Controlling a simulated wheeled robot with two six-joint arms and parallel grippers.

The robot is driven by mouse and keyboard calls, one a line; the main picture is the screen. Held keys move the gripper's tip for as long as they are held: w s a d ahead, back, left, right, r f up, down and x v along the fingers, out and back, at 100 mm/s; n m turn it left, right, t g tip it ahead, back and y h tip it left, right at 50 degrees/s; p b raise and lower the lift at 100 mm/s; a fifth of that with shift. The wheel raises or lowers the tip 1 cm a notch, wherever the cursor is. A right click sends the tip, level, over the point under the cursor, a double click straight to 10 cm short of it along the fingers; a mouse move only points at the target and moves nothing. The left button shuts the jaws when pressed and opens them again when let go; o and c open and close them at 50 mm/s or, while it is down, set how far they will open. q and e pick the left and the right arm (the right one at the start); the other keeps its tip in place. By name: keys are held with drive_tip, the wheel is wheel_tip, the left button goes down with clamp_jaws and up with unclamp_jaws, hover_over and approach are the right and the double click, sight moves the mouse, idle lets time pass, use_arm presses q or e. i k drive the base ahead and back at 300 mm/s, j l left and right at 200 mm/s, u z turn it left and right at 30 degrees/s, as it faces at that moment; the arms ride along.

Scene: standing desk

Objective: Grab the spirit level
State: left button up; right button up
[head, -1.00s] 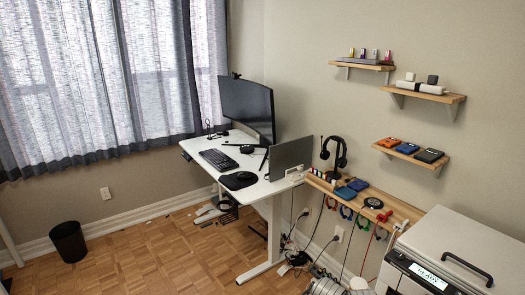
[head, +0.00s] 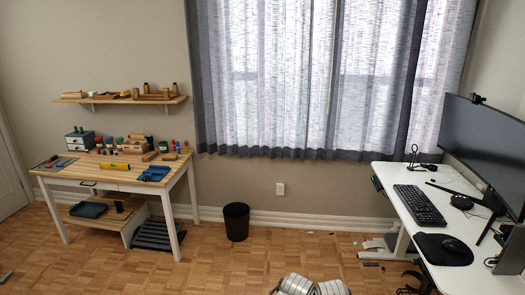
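Neither of my grippers is in view.
A wall shelf (head: 120,100) with wooden items hangs above the workbench. A black bin (head: 236,221) stands on the floor to its right. A white desk (head: 400,178) with keyboard and monitor stands at the right.

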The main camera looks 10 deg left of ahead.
sight(103, 166)
drive_tip(key=i+u, duration=0.4)
drive_tip(key=i, duration=0.25)
drive_tip(key=i+l+u, duration=0.1)
drive_tip(key=i+u, duration=0.25)
drive_tip(key=i, duration=0.25)
drive_tip(key=i+j+u, duration=0.2)
drive_tip(key=i+u, duration=0.6)
drive_tip(key=i+j+u, duration=0.15)
drive_tip(key=i+j, duration=0.35)
drive_tip(key=i+j+u, duration=0.1)
drive_tip(key=i+u, duration=0.7)
drive_tip(key=i, duration=0.25)
drive_tip(key=i+l+u, duration=0.25)
drive_tip(key=i+u, duration=0.25)
drive_tip(key=i, duration=0.8)
drive_tip(key=i+j+z, duration=0.1)
drive_tip(key=i+z, duration=0.3)
drive_tip(key=i+j+z, duration=0.2)
drive_tip(key=z, duration=0.25)
drive_tip(key=i+j+z, duration=0.1)
drive_tip(key=z, duration=0.4)
drive_tip(key=i+j+z, duration=0.15)
drive_tip(key=z, duration=0.35)
drive_tip(key=i+j+z, duration=0.1)
drive_tip(key=z, duration=0.35)
drive_tip(key=j+z, duration=0.3)
drive_tip(key=z, duration=0.2)
drive_tip(key=i, duration=0.05)
